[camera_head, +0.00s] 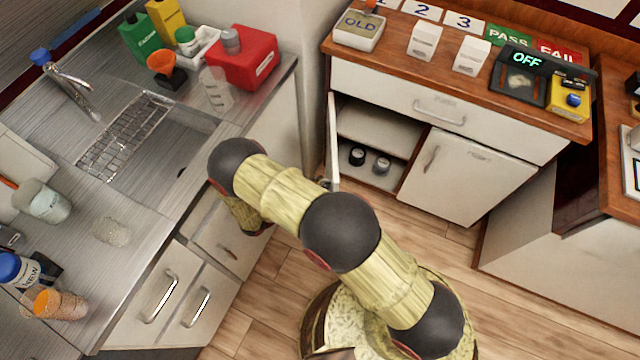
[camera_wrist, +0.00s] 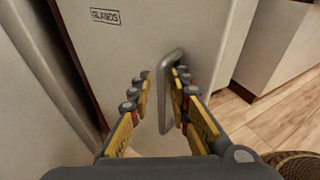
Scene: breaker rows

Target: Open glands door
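The glands door (camera_head: 333,140) stands swung open at the left side of the cabinet, seen nearly edge-on in the head view. In the wrist view the door's light face (camera_wrist: 150,40) carries a label (camera_wrist: 105,16) reading GLANDS. Its grey bar handle (camera_wrist: 165,115) lies between the fingers of my gripper (camera_wrist: 161,75), nearer the right finger. The fingers are apart, with a gap showing on the left of the handle. In the head view my arm hides most of my gripper.
The open compartment holds two small dark round items (camera_head: 357,156). A closed cabinet door (camera_head: 465,172) is on its right, below a shut drawer (camera_head: 440,108). A steel sink counter (camera_head: 200,190) stands close on the left. Wooden floor (camera_head: 425,215) is clear before the cabinet.

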